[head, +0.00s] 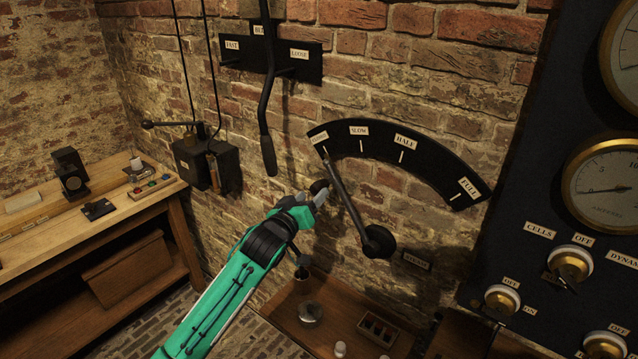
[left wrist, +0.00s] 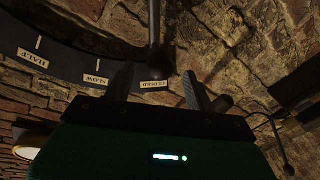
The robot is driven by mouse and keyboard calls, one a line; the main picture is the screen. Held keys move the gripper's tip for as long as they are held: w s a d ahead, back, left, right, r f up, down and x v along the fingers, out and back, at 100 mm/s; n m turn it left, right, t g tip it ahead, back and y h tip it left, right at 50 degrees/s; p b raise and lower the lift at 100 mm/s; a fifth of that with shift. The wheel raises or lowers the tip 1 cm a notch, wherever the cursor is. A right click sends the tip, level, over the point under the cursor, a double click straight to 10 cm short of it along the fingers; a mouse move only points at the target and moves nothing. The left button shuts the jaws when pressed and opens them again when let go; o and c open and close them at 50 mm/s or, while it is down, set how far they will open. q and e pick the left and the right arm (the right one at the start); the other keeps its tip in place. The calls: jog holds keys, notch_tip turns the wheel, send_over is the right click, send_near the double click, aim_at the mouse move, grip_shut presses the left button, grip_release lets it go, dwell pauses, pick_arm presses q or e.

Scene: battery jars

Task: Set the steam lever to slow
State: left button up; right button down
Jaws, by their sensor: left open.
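The steam lever (head: 346,203) is a dark bar on a round pivot at its lower right. Its upper end points at the CLOSED mark of a black arc plate (head: 380,142). The SLOW label (head: 359,130) is just right of CLOSED, then HALF and FULL. My left gripper (head: 318,194) is open beside the lever's left side, at a dark round knob. In the left wrist view, my gripper's fingers (left wrist: 156,88) stand apart with the lever's dark end (left wrist: 155,55) showing between them; contact cannot be told. The right gripper is out of view.
A black panel with gauges and knobs (head: 570,265) stands at the right. A belt lever (head: 267,110) hangs on the wall above, and a switch box (head: 205,163) is to its left. A wooden bench (head: 150,200) stands at the left. A low shelf (head: 285,315) is below.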

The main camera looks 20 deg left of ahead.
aim_at(314, 192)
pick_arm(q)
jog(key=w, duration=0.2)
jog(key=w+p, duration=0.1)
jog(key=shift+w+d+r, duration=0.1)
jog(key=shift+w+d, duration=0.35)
jog(key=shift+w, duration=0.55)
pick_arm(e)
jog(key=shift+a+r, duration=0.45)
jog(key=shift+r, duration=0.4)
